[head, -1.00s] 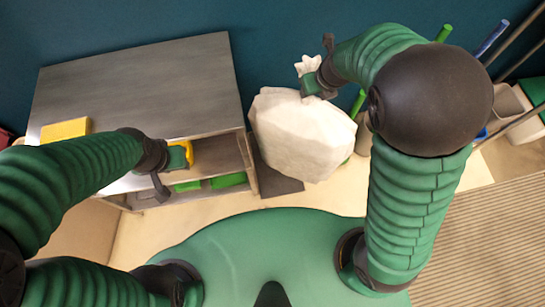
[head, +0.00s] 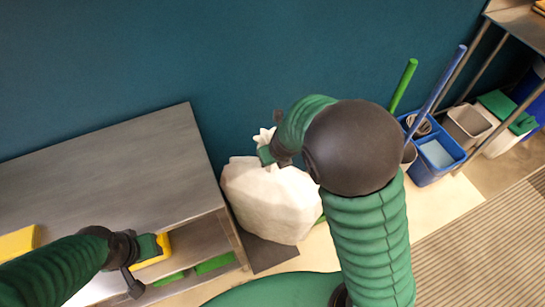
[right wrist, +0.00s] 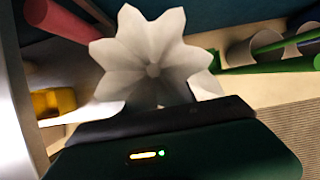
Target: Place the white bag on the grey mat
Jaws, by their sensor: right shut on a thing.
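The white bag (head: 270,200) is full and bulky, with a gathered, frilled top, in the middle of the head view. My right gripper (head: 268,154) is shut on its neck. The frilled top (right wrist: 152,58) fills the middle of the right wrist view, just beyond the gripper. The dark grey mat (head: 272,258) lies on the floor beside the shelf unit, partly hidden by the bag. The bag overlaps it in the view; I cannot tell whether they touch. My left gripper (head: 145,268) is in front of the shelf unit, away from the bag; its opening is unclear.
A metal shelf unit (head: 120,165) stands left of the bag, close to it. A yellow item (head: 18,242) is on its top, and green items (head: 214,264) are on a lower shelf. A blue bucket (head: 435,155), long handles and bins (head: 466,125) stand at right. A striped mat (head: 480,250) covers the right floor.

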